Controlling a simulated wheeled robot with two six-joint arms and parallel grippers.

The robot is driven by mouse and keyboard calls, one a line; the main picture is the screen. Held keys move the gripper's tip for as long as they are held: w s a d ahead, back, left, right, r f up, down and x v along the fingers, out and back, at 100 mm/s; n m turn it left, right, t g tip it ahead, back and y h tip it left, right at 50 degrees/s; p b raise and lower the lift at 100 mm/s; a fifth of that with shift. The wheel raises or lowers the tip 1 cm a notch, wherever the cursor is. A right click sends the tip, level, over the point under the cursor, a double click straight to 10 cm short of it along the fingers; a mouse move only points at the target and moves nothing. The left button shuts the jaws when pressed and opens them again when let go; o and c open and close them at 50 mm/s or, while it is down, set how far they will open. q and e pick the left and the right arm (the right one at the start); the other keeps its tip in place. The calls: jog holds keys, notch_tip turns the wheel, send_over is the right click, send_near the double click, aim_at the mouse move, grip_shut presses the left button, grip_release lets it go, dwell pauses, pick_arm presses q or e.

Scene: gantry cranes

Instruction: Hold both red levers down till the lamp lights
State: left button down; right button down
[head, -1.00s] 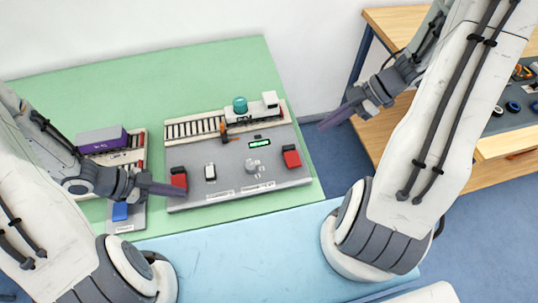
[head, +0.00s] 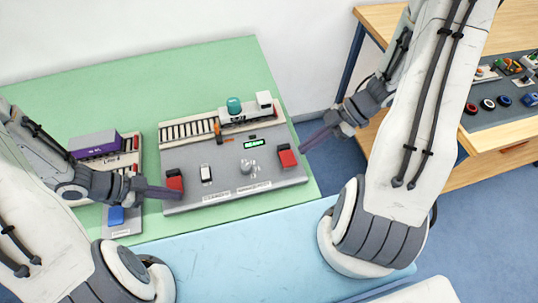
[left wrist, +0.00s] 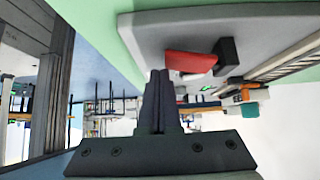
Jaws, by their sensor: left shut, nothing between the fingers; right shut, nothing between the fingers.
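The grey control panel (head: 215,192) lies on the green table top. Its left red lever (head: 174,183) is at the panel's left end and its right red lever (head: 287,156) at the right end. My left gripper (head: 178,193) is shut and empty, its tips close to the left lever; in the left wrist view the red lever (left wrist: 190,62) is just ahead of the fingers (left wrist: 160,75), and contact cannot be told. My right gripper (head: 303,148) is shut and empty, close to the right of the right lever. A small green lit display (head: 254,143) sits between the levers; I cannot make out a lamp.
A white switch (head: 206,173) and grey knobs (head: 247,166) are on the panel. A model train (head: 250,110) stands on a track behind. A second panel with a purple wagon (head: 94,144) is at left. A wooden bench (head: 505,133) is at right.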

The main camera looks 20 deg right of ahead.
aim_at(288, 158)
jog(key=x, duration=0.3)
jog(key=shift+a+f, duration=0.2)
jog(key=shift+f, duration=0.1)
notch_tip(288, 158, down, 2)
jog(key=shift+d+f, duration=0.15)
jog(key=shift+f, duration=0.6)
jog(key=shift+f, duration=0.1)
jog(key=shift+s+f, duration=0.4)
jog(key=shift+f, duration=0.45)
jog(key=shift+w, duration=0.1)
jog(key=shift+r, duration=0.2)
dwell(1.0)
jog(key=shift+r, duration=0.75)
